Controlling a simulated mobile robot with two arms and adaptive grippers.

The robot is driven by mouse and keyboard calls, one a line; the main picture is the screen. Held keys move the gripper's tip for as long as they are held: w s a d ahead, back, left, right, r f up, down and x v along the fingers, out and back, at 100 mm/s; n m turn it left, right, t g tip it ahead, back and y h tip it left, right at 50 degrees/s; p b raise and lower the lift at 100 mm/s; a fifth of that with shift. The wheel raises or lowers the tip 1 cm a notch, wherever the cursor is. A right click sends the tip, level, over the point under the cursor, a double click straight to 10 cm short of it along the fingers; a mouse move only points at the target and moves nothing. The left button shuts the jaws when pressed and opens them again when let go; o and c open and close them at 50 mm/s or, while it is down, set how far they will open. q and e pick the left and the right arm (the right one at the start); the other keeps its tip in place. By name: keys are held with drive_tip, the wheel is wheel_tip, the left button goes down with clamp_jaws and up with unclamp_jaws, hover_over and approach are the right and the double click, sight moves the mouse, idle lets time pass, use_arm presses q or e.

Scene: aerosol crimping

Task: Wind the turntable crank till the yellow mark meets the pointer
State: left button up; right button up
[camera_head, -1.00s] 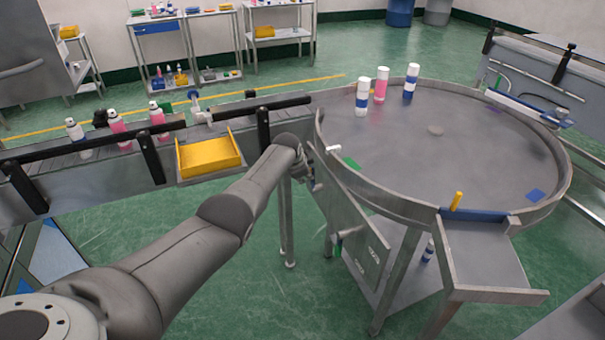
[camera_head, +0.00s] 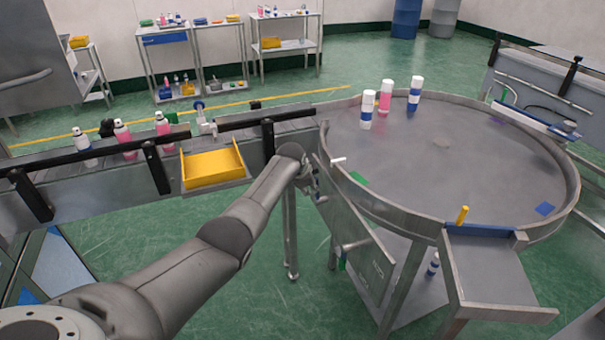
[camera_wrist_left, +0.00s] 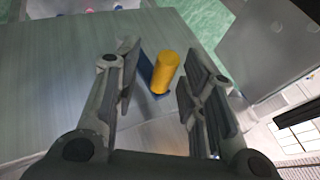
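The round grey turntable (camera_head: 455,175) stands at the right with a raised rim. A white pointer-like bar (camera_head: 338,160) sits at the left rim. My right gripper is not seen.
Three cans, including a pink one (camera_head: 386,97), stand on the turntable's far side. A conveyor (camera_head: 105,183) with bottles and a yellow tray (camera_head: 212,168) is at the left. A sloping panel (camera_head: 358,250) and the chute (camera_head: 495,270) are below the rim.

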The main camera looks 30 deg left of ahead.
use_arm(q)
drive_tip(key=a+v, duration=0.1)
drive_tip(key=v, duration=0.9)
drive_tip(key=shift+d+r, duration=0.2)
drive_tip(key=shift+d, duration=0.35)
drive_tip(key=shift+a, duration=0.1)
idle(0.4)
